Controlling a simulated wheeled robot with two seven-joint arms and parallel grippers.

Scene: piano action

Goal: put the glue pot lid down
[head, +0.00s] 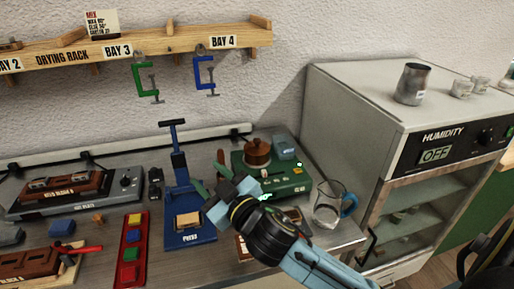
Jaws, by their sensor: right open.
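A brown glue pot (257,158) stands on a green base unit at the back of the bench. Its top looks covered by a brown lid (257,145) with a small knob, though it is too small to be certain. My right gripper (210,181) is open, left of and nearer than the pot, with nothing visible between its fingers. My left gripper is out of view.
A blue press (183,228) stands left of my gripper. A glass jug (327,205) stands right of the green unit (285,184), near the humidity cabinet (414,125). A hot plate (75,194) and a red tray (133,250) lie farther left. Clamps hang from the drying rack (180,40).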

